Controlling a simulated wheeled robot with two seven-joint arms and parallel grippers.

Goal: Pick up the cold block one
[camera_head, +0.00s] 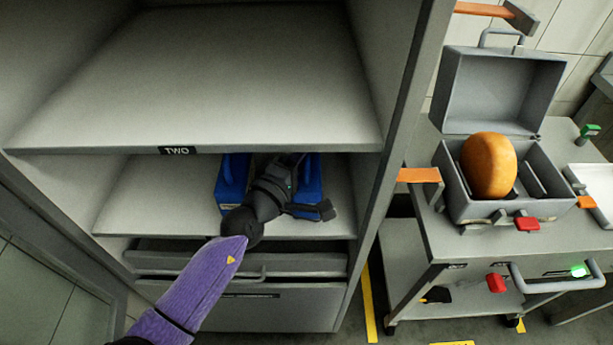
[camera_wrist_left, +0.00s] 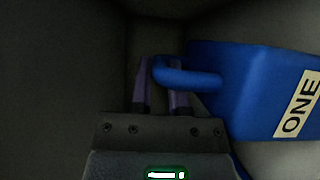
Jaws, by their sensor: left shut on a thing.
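The cold block one (camera_wrist_left: 245,90) is blue, with a white label reading ONE and a blue handle, in the left wrist view. My left gripper (camera_wrist_left: 160,85) is shut on that handle, with the block's body to the right of the fingers. In the head view my left gripper (camera_head: 293,166) reaches into the lower shelf compartment, beside the right blue block (camera_head: 308,180). Another blue block (camera_head: 233,178) is to its left. Their labels cannot be read there, and my arm and gripper hide part of the blocks. My right gripper is not in view.
The compartment is under a shelf board labelled TWO (camera_head: 80,130), with side walls close by. A drawer (camera_head: 190,262) is below.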

